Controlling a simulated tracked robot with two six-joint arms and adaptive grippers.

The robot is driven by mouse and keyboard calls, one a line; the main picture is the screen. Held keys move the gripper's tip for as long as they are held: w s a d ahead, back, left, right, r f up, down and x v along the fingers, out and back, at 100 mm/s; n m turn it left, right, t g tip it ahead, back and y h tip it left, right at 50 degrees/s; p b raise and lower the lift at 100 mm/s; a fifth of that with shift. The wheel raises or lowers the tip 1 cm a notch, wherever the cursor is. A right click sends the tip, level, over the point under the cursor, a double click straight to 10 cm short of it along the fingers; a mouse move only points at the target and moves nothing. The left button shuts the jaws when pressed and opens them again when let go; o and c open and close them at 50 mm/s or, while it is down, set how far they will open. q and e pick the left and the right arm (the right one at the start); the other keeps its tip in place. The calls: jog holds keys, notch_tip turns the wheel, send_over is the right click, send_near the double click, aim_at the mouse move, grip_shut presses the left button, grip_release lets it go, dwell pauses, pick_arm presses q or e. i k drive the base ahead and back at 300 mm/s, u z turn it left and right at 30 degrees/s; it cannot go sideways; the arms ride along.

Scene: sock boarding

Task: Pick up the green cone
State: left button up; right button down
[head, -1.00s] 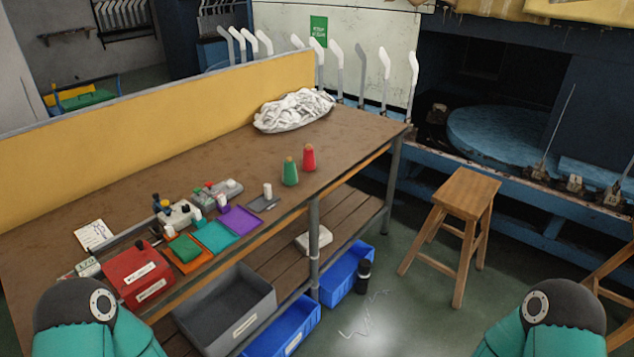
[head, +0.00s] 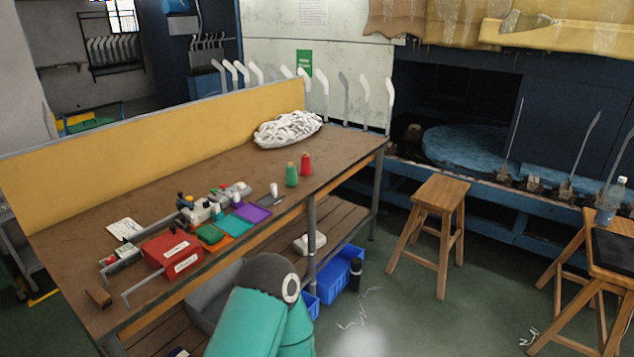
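The green cone (head: 292,175) stands upright on the brown workbench (head: 215,168), near its front edge towards the right end. It has a tan top. A red cone (head: 305,165) stands just behind it to the right, close beside it. Neither gripper is in the head view. One teal and grey arm link of mine shows at the bottom middle, in front of the bench, well apart from the cone.
A pile of white socks (head: 288,129) lies behind the cones. A red box (head: 172,253) and coloured trays (head: 250,213) sit left of them. Wooden stools (head: 440,192) stand on the right. Blue bins (head: 340,270) sit under the bench. Floor between bench and stool is mostly clear.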

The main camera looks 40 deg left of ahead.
aim_at(291, 177)
jog(key=i, duration=1.65)
jog(key=u, duration=1)
jog(key=i, duration=1.45)
jog(key=u, duration=0.35)
